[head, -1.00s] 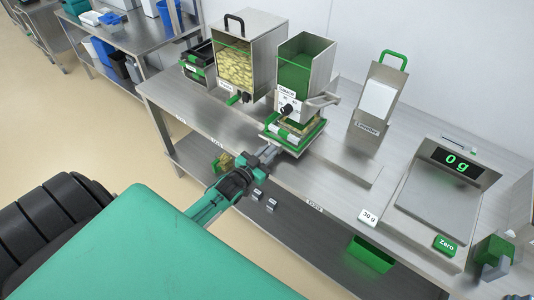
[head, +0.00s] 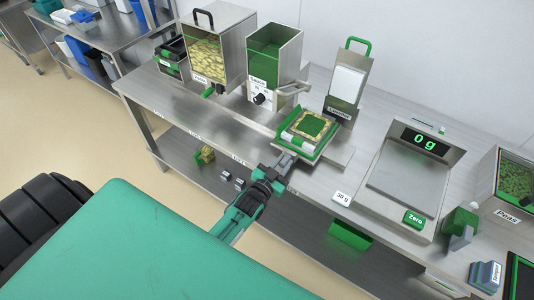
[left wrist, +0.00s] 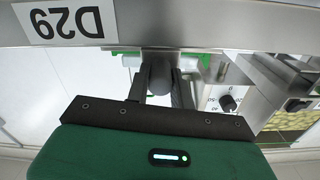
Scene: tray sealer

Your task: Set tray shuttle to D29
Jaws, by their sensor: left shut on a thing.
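The tray shuttle (head: 323,153) is a green and pale carriage on a rail along the table. It carries a tray (head: 290,137) with a green filling and a yellowish border. It stands right of the green-walled dispenser, in front and slightly left of the stand with the white panel. My left gripper (head: 286,161) is shut on the shuttle's grey handle at the table's front edge. The left wrist view shows the fingers (left wrist: 155,92) around a grey rounded knob (left wrist: 160,76). The D29 label (left wrist: 67,22) appears upside down there, left of the knob. My right gripper is out of view.
The green-walled dispenser (head: 272,60) and a yellow-filled hopper (head: 210,62) stand to the left. The stand with a white panel (head: 346,82) is behind the shuttle. A scale (head: 408,185) reading 0 g stands right, beside a 30 g label (head: 342,197).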

